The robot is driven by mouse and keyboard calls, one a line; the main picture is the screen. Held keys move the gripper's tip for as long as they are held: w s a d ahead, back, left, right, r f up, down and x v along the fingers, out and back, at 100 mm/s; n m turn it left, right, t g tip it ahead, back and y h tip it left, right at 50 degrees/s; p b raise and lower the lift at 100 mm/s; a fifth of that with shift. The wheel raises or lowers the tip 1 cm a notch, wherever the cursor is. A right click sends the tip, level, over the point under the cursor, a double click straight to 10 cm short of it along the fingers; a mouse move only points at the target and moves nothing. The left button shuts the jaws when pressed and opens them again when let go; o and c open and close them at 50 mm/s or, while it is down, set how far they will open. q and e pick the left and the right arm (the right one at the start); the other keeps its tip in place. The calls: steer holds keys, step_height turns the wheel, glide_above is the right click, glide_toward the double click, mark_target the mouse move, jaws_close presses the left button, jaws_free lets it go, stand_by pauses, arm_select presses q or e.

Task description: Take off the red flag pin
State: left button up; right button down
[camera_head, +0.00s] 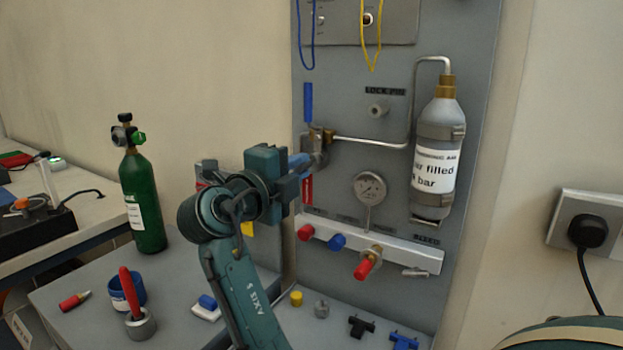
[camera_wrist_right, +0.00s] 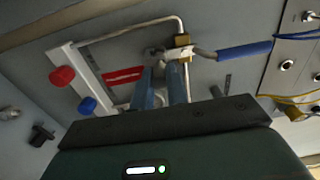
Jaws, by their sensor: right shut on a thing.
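The red flag (camera_head: 307,189) of the pin hangs below the valve (camera_head: 318,138) on the grey panel. In the right wrist view the flag (camera_wrist_right: 124,75) lies just beside my fingers. My right gripper (camera_head: 306,162) is at the valve, shut on the flag pin; the fingers (camera_wrist_right: 162,76) hide the pin itself. I cannot tell how far the pin sits in the valve. The valve's blue lever (camera_head: 308,103) points up, and it also shows in the wrist view (camera_wrist_right: 244,50). My left gripper is not in view.
A metal pipe (camera_head: 370,140) runs from the valve to the grey cylinder (camera_head: 439,150). A gauge (camera_head: 370,188) and a white manifold (camera_head: 400,249) with red and blue caps are below. A green bottle (camera_head: 142,200) stands left. Small parts lie on the bench.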

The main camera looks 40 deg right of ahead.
steer(key=shift+b+v, duration=1.4)
steer(key=shift+v, duration=1.45)
steer(key=shift+s+a, duration=0.1)
steer(key=shift+a, duration=0.15)
